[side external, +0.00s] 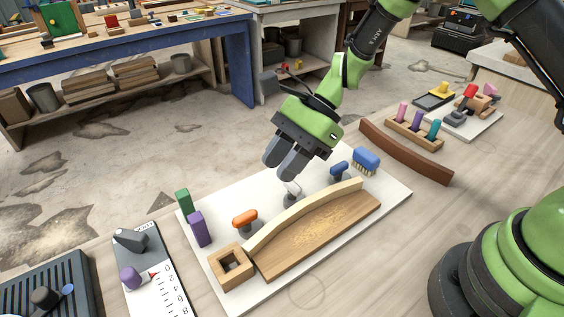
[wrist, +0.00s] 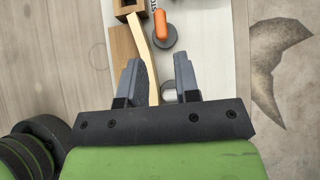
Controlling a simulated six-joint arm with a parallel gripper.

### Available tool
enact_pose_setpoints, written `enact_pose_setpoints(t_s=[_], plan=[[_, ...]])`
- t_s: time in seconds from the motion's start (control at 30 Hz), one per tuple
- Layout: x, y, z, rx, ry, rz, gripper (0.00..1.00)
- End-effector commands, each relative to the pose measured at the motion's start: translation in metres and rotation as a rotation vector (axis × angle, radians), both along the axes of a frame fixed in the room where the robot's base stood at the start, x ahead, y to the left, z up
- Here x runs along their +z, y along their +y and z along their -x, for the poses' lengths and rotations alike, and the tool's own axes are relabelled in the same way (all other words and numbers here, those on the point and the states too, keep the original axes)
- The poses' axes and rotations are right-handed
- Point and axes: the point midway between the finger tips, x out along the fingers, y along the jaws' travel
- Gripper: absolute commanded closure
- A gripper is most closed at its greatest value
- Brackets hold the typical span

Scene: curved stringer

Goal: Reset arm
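My gripper (side external: 280,166) is above the white board (side external: 391,196) in the side view, with its fingers pointing down. In the wrist view its two fingers (wrist: 157,60) are apart, with no object held between them. A pale curved wooden strip (side external: 300,212) lies along the edge of a brown wooden plate (side external: 325,232); the strip also shows in the wrist view (wrist: 142,42). A grey-white knob (side external: 292,192) stands below and near my fingers, partly hidden in the wrist view (wrist: 168,96). An orange-topped knob (side external: 245,219) and a blue-topped knob (side external: 339,171) stand along the strip.
A brown curved bar (side external: 405,153) and a rack of coloured pegs (side external: 414,128) lie beyond. Bare bench shows at front.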

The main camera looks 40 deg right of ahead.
Motion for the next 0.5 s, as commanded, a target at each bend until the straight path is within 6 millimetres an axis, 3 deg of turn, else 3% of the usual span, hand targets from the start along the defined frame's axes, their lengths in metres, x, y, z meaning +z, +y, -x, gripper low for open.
enact_pose_setpoints(t_s=[0.17,0.33,0.5], plan=[[0.024,-0.005,0.003,0.054,-0.078,0.025,0.70],[0.083,-0.023,0.022,0.208,-0.288,0.112,0.70],[0.135,-0.047,0.056,0.383,-0.521,0.248,0.70]])
